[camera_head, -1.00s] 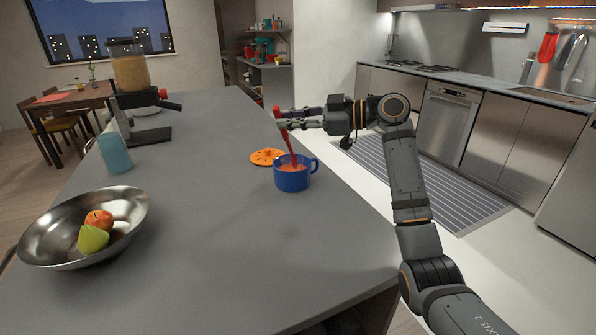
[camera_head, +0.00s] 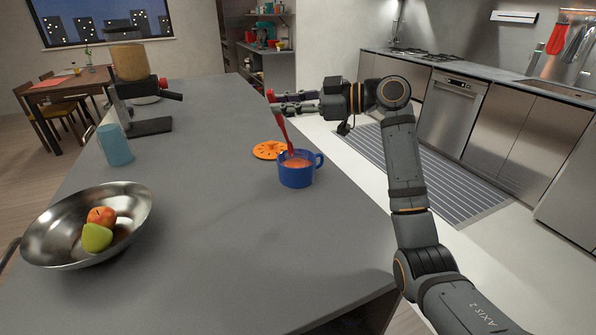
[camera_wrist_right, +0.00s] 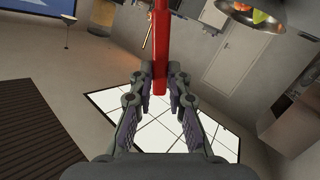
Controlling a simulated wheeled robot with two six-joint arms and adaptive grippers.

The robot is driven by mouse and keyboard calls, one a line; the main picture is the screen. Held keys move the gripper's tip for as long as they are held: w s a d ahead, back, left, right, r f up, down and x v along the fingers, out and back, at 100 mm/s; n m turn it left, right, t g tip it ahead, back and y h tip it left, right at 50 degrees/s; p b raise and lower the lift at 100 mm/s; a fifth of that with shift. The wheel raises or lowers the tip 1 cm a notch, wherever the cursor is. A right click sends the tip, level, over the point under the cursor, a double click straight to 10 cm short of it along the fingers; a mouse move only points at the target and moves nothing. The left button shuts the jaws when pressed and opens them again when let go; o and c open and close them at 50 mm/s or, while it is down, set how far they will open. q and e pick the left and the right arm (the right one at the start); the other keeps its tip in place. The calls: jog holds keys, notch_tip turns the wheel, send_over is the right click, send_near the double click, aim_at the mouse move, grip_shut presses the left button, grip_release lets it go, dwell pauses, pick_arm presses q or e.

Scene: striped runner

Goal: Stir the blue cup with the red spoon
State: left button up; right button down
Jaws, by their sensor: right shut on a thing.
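The blue cup (camera_head: 297,178) stands upright on the grey counter with orange-red contents inside. My right gripper (camera_head: 279,103) is up and behind the cup, shut on the upper part of the red spoon (camera_head: 284,134). The spoon slants down to the right, its lower end inside the cup and hidden by the contents. In the right wrist view the red handle (camera_wrist_right: 160,45) runs up between the fingers (camera_wrist_right: 160,88). My left gripper is not in view.
An orange disc-shaped item (camera_head: 268,150) lies just left of the cup. A metal bowl (camera_head: 60,215) with fruit, a light blue cylinder (camera_head: 115,146) and a blender-like appliance (camera_head: 150,126) stand farther left. The front middle of the counter (camera_head: 220,270) is clear.

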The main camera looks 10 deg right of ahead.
notch_tip(320, 180, up, 5)
jog(key=p, duration=0.3)
jog(key=shift+d+p, duration=0.1)
jog(key=shift+p, duration=0.3)
dwell(0.3)
